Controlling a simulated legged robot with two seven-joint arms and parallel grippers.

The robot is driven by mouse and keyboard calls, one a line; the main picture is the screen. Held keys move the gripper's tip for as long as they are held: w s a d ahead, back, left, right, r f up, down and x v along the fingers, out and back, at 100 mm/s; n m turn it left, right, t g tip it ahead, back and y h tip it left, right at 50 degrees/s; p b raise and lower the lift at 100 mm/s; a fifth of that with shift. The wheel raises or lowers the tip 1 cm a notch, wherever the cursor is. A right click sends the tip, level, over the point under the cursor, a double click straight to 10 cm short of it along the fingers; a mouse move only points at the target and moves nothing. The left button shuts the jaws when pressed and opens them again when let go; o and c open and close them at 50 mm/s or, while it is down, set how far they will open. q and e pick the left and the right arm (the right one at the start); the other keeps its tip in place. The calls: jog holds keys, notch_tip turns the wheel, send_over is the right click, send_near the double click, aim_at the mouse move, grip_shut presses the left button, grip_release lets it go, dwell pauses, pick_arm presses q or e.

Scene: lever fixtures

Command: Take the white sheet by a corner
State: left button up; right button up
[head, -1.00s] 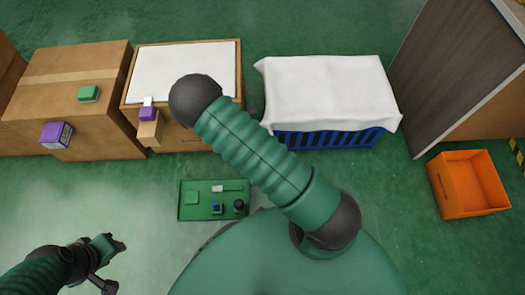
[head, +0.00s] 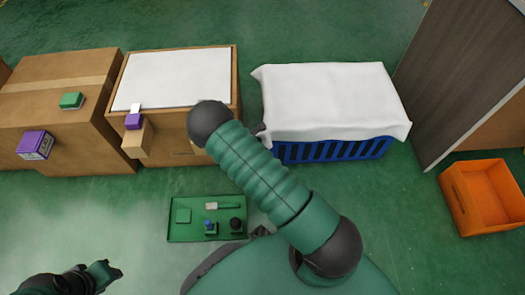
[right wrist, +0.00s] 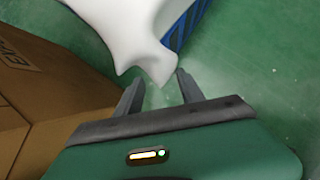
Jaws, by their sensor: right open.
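The white sheet (head: 330,100) is draped over a blue slatted crate (head: 335,150) in the head view. In the right wrist view, a pointed corner of the sheet (right wrist: 150,45) hangs down to the gap between the fingertips of my right gripper (right wrist: 158,82). That gripper is open, with a finger on each side of the corner tip; I cannot tell whether they touch it. In the head view my right arm hides most of this gripper. My left gripper (head: 103,276) is at the lower left, far from the sheet, its jaws too unclear to read.
A brown box with a white top (head: 175,80) stands left of the crate, beside a cardboard box (head: 70,85). A green tray (head: 180,234) with small items lies on the floor. An orange bin (head: 487,190) and a grey-brown panel (head: 455,70) are at the right.

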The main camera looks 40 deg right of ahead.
jog(key=shift+c, duration=0.4)
grip_shut()
jog(key=shift+r, duration=0.1)
dwell(0.3)
